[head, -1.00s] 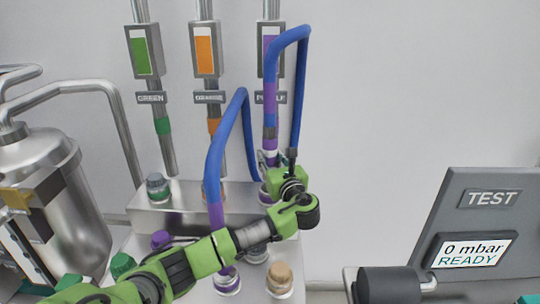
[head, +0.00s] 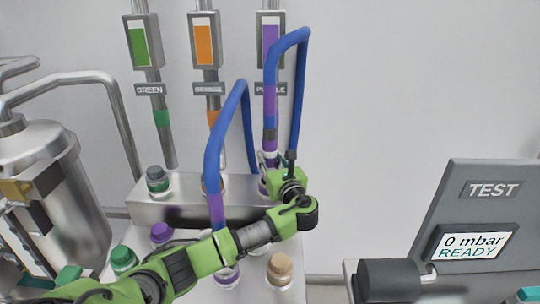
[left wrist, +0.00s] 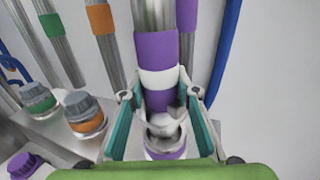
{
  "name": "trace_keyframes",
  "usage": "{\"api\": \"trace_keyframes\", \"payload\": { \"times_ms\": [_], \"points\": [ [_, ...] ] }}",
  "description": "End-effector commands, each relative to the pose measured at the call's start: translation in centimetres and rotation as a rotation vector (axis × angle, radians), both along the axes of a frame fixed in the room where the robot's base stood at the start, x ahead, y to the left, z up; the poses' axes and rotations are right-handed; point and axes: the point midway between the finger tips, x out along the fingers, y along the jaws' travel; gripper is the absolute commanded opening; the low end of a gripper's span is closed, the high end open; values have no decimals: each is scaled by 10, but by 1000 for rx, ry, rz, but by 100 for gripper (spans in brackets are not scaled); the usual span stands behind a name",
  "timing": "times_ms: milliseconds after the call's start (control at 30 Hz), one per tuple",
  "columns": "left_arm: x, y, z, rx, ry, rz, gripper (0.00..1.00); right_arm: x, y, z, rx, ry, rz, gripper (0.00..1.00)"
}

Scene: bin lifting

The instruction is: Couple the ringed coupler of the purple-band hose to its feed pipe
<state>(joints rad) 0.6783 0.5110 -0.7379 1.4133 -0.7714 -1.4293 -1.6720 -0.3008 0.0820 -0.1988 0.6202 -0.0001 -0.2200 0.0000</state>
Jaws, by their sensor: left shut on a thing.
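My left gripper (head: 279,176) is at the purple station. In the left wrist view its teal fingers (left wrist: 163,120) stand on both sides of a purple coupler with a white ring (left wrist: 158,80), shut on it. The metal purple-band feed pipe (left wrist: 154,14) comes down from above in line with it. A purple socket with a clear collar (left wrist: 167,152) is below. The blue hose with purple bands (head: 291,38) arches over the station. My gripper and the hose hide the joint in the head view, so I cannot tell whether coupler and pipe are joined. My right gripper is out of view.
Green (head: 158,180) and orange (left wrist: 86,114) stations stand left of the purple one on the metal step. Another blue hose (head: 225,120) arches in front. A metal tank (head: 50,180) is at left, a test panel (head: 478,215) reading "0 mbar READY" at right.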

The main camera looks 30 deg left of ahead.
Motion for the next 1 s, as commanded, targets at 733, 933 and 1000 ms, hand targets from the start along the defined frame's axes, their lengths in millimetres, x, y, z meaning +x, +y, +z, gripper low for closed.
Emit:
{"api": "trace_keyframes", "payload": {
  "times_ms": [733,933,1000],
  "points": [
    [0,0,-19,1,-3,1,0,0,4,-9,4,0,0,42],
    [0,0,-20,1,-3,0,0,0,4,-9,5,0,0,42],
    [0,0,-20,1,-3,0,0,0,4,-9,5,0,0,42]
  ]
}}
